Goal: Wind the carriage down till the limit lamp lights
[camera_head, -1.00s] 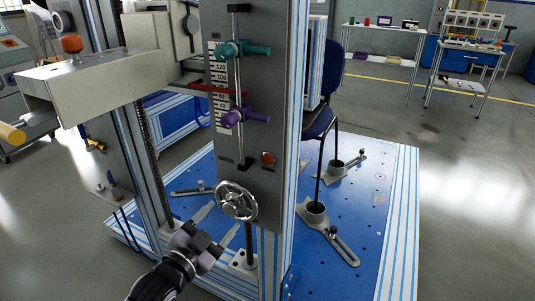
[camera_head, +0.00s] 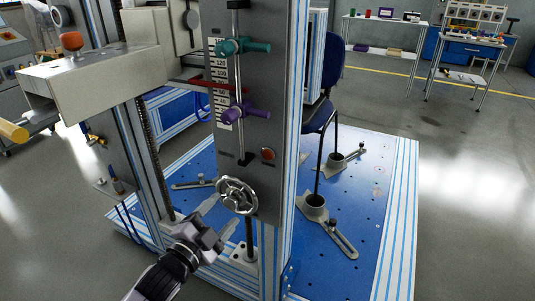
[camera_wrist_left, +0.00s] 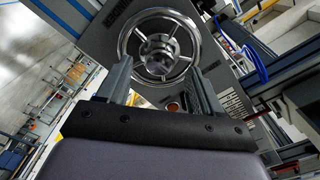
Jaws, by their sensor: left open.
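The metal handwheel (camera_head: 237,195) sits low on the grey scale panel (camera_head: 262,75). My left gripper (camera_head: 218,213) is open just in front of and below the wheel. In the left wrist view the gripper (camera_wrist_left: 163,88) has its fingers spread over the lower part of the wheel (camera_wrist_left: 159,45); I cannot tell whether they touch it. The limit lamp (camera_head: 268,154) is a dull orange-red and looks unlit. The carriage (camera_head: 95,75) is the large beige block at left, with a red pointer (camera_head: 215,87) reaching the scale. A teal clamp (camera_head: 243,46) and a purple clamp (camera_head: 242,112) sit on the slotted rod.
Blue-striped posts (camera_head: 283,130) flank the panel. Benches (camera_head: 385,40) stand far back; open floor lies to the right.

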